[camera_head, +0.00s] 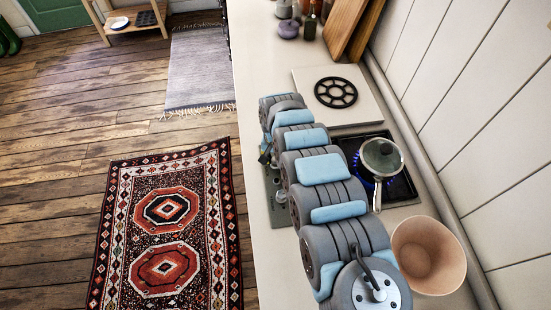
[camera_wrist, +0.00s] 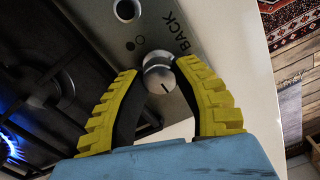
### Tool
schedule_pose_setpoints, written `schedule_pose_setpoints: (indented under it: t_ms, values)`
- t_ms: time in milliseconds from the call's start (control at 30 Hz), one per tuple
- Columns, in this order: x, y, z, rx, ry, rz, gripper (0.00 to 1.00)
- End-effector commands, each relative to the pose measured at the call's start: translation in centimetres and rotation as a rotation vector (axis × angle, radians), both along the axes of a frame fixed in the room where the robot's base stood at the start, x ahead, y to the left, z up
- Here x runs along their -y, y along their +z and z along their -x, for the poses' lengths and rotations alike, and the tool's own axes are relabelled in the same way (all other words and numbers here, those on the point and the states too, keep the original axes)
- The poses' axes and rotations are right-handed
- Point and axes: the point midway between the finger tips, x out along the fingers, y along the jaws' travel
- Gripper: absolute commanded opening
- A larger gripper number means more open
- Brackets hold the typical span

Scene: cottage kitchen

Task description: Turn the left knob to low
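In the wrist view, a round metal knob (camera_wrist: 158,75) sits on the steel control panel (camera_wrist: 150,28), beside the printed word BACK. A dark pointer line on it points toward the lower right of that picture. The yellow fingers of my gripper (camera_wrist: 157,68) stand on either side of the knob, open, with a small gap at the left tip. The right tip overlaps the knob's edge; I cannot tell whether it touches. A second knob (camera_wrist: 127,10) shows at the top edge. In the head view my arm hides most of the panel.
A lidded pan (camera_head: 383,158) stands over a blue flame on the gas hob (camera_head: 400,186). The flame (camera_wrist: 8,148) also shows in the wrist view. An orange-pink bowl (camera_head: 428,254) stands close to my arm. A white board with a black trivet (camera_head: 336,92) lies behind the hob.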

Motion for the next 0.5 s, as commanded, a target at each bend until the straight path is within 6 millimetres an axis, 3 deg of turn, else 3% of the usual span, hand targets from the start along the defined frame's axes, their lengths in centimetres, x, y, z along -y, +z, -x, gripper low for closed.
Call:
schedule_pose_setpoints:
  t_ms: [500]
  values:
    - [-0.04,0.08,-0.11,0.003,0.139,0.0,0.0]
